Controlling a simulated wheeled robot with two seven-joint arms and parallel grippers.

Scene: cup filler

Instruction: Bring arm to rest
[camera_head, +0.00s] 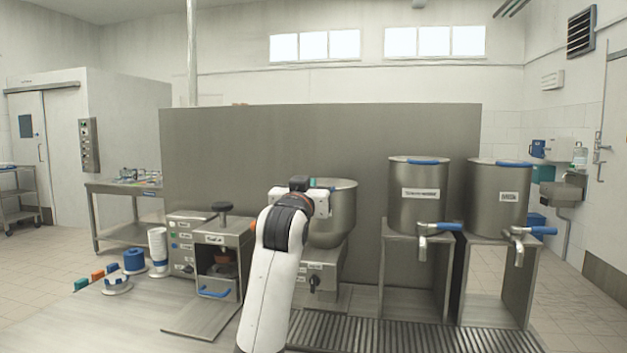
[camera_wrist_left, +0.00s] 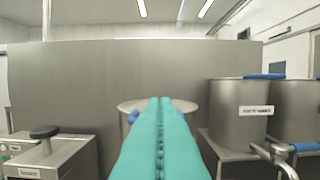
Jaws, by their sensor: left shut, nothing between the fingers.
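My left arm (camera_head: 268,280) rises from the bottom middle of the head view, its wrist in front of the steel mixing bowl (camera_head: 345,222). Its fingers are hidden behind the wrist there. In the left wrist view my left gripper (camera_wrist_left: 160,104) shows as two teal fingers pressed together along their length, with nothing between them. They point forward at the bowl, whose rim (camera_wrist_left: 128,106) shows on both sides of them. I cannot tell how far apart they are. My right gripper is in neither view.
Two steel tanks with blue-handled taps (camera_head: 418,196) (camera_head: 498,199) stand on stands at right, above a slotted drain grate (camera_head: 400,336). A press-like machine (camera_head: 221,253) stands left of the arm. White stacked cups (camera_head: 158,250) and blue items (camera_head: 134,260) stand farther left. A steel panel (camera_head: 270,140) closes the back.

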